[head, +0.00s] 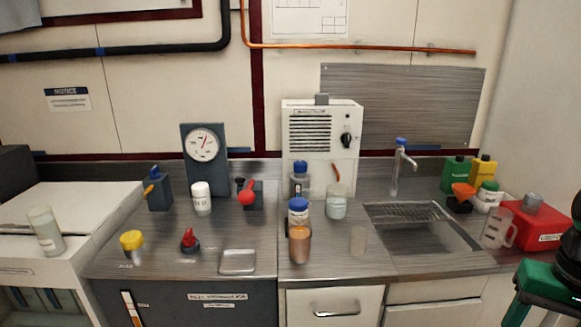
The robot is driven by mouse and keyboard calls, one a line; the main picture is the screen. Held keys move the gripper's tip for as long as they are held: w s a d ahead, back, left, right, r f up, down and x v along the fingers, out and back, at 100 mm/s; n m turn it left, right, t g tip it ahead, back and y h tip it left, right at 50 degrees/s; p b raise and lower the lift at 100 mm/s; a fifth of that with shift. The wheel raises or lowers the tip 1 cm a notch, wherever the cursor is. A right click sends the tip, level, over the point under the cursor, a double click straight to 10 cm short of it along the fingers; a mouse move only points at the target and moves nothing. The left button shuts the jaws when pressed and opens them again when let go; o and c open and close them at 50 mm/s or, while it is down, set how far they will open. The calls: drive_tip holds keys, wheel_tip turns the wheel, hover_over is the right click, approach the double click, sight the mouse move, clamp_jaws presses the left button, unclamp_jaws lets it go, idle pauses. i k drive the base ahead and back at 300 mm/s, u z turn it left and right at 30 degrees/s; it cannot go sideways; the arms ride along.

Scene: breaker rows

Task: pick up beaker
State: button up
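A clear glass vessel with pale liquid (336,207), which looks like a beaker, stands upright on the grey counter just left of the sink. A reddish stick shows at its rim. A fainter, clear empty glass (358,240) stands in front of it, near the counter's front edge. Another whitish glass (46,231) stands on the white surface at far left. A clear jug with a handle (496,229) is right of the sink. I cannot tell which of these the task means.
Brown bottle (299,243) and blue-capped bottles (298,212) crowd the beaker's left. A white box with a dial (322,140) stands behind. A green and black object (545,283) is at the right edge.

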sight(336, 202)
drive_tip(key=k, duration=1.3)
drive_tip(key=u, duration=0.2)
drive_tip(key=i, duration=2)
drive_tip(key=z, duration=0.75)
